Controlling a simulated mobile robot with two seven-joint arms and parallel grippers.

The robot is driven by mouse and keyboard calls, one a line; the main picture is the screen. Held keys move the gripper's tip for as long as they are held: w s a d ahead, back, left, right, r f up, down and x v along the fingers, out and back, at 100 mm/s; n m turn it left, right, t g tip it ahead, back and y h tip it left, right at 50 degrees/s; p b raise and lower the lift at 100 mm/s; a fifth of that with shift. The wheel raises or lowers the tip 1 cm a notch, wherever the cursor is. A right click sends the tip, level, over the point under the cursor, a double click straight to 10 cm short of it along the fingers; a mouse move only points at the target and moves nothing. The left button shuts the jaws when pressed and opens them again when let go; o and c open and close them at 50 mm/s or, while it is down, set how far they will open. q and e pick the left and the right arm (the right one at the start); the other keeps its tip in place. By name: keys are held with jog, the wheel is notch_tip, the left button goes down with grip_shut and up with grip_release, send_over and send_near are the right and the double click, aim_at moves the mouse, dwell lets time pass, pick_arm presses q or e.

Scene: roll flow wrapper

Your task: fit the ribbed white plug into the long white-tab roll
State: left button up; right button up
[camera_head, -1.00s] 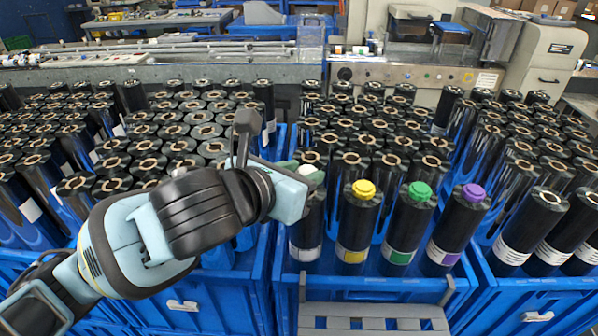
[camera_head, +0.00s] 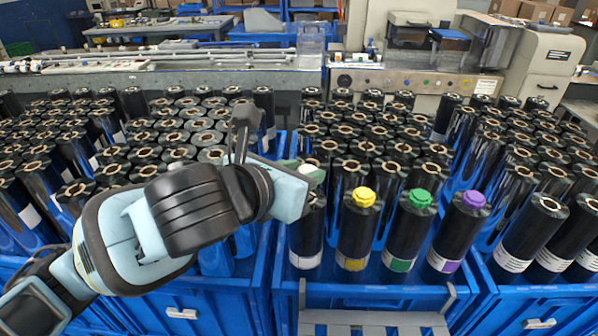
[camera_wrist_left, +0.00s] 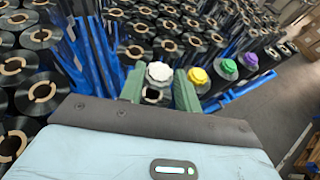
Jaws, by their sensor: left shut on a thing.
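My left gripper (camera_head: 307,172) is shut on the ribbed white plug (camera_wrist_left: 159,72), which shows between its green fingers in the left wrist view (camera_wrist_left: 158,88). In the head view the plug is mostly hidden by the gripper. The long white-tab roll (camera_head: 306,238) stands upright in the blue crate, directly below the gripper, with a white label near its foot. The gripper hides part of its top. A roll top with a pale core shows just below the plug in the left wrist view; I cannot tell whether they touch. My right gripper is not in view.
To the right stand rolls with a yellow plug (camera_head: 363,197), a green plug (camera_head: 420,199) and a purple plug (camera_head: 473,201). Many open-cored black rolls crowd the blue crates (camera_head: 375,298) behind and on both sides. A grey rack (camera_head: 372,318) is at the front.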

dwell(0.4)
pick_arm(q)
jog(key=o, duration=0.7)
jog(key=shift+c, duration=0.2)
